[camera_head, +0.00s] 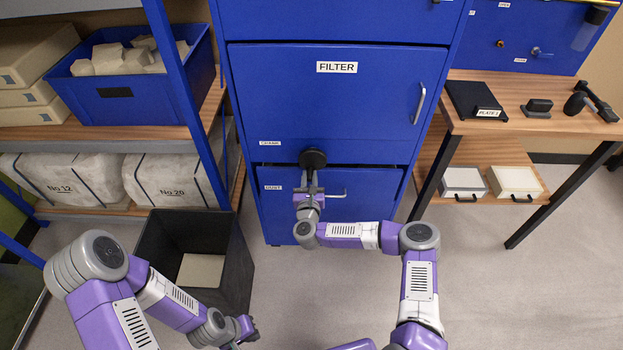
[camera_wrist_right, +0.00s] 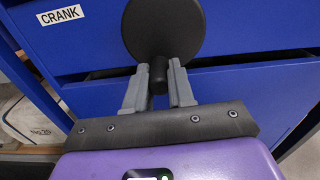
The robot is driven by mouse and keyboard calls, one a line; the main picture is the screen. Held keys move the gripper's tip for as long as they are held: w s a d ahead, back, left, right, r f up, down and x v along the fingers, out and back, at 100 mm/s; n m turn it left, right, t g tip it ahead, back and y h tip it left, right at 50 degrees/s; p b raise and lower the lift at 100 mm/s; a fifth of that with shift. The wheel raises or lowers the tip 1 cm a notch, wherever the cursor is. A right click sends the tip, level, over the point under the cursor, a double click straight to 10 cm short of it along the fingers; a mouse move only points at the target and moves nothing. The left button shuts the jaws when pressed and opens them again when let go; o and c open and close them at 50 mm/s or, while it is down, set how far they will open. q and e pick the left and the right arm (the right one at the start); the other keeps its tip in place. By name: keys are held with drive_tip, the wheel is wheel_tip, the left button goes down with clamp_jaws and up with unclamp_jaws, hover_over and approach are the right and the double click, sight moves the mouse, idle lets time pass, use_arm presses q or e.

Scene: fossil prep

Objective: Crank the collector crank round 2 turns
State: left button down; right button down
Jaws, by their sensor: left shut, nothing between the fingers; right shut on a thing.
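The collector crank is a round black disc with a short black handle; the disc (camera_head: 313,158) is on the blue cabinet front below the FILTER door, right of a CRANK label. In the right wrist view the crank disc (camera_wrist_right: 165,28) is ahead, its handle (camera_wrist_right: 158,75) pointing down toward me. My right gripper (camera_wrist_right: 158,85) is shut on this handle, a grey finger on each side. It also shows in the head view (camera_head: 309,186), just below the disc. My left gripper (camera_head: 250,332) is shut and empty, low in the head view near the dark bin.
A dark open bin (camera_head: 240,262) stands on the floor left of the cabinet. The FILTER door (camera_head: 330,110) is above the crank, and a DUST drawer (camera_head: 350,205) with a handle is below. A wooden workbench (camera_head: 530,118) is at right. Floor to the lower right is clear.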

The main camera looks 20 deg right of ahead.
drive_tip(key=shift+a+r+m, duration=0.1)
drive_tip(key=shift+a+m, duration=0.05)
drive_tip(key=shift+m, duration=0.25)
drive_tip(key=c, duration=1)
unclamp_jaws()
drive_tip(key=shift+o, duration=0.2)
drive_tip(key=p+v, duration=0.2)
drive_tip(key=v, duration=0.4)
drive_tip(key=shift+r, duration=0.1)
drive_tip(key=shift+v, duration=0.75)
drive_tip(key=shift+a, duration=0.1)
